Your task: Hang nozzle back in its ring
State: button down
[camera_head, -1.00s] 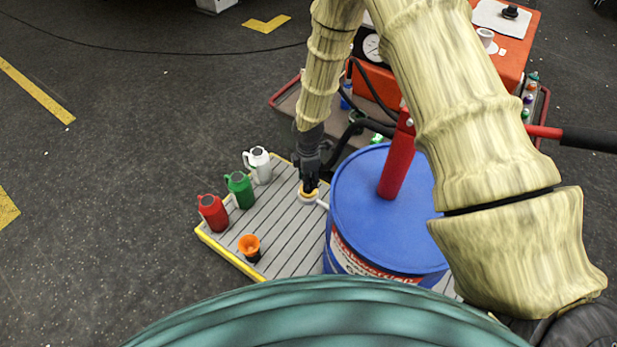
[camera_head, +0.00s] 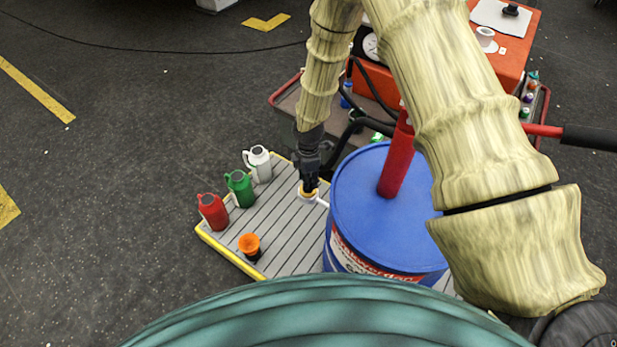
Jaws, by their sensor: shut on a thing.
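My gripper (camera_head: 310,188) points down beside the left side of the blue drum (camera_head: 375,215), above the slatted pallet. It is shut on the nozzle, which is mostly hidden by the fingers. A pale ring (camera_head: 306,194) with a yellowish inside shows at the fingertips, on a short white arm reaching to the drum. I cannot tell whether the nozzle is inside the ring or just above it. A black hose (camera_head: 345,140) curves from near my gripper behind the drum.
Red (camera_head: 213,213), green (camera_head: 240,188) and white (camera_head: 259,163) jugs stand along the pallet's (camera_head: 285,250) left edge. An orange-topped funnel (camera_head: 250,245) stands nearer. A red pump (camera_head: 396,165) rises from the drum lid. An orange cart (camera_head: 510,50) stands behind.

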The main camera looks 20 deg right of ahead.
jog(key=shift+f, duration=0.2)
jog(key=c, duration=1.3)
grip_release()
jog(key=shift+r+p, duration=4)
jog(key=shift+r, duration=1.5)
jog(key=shift+r, duration=0.1)
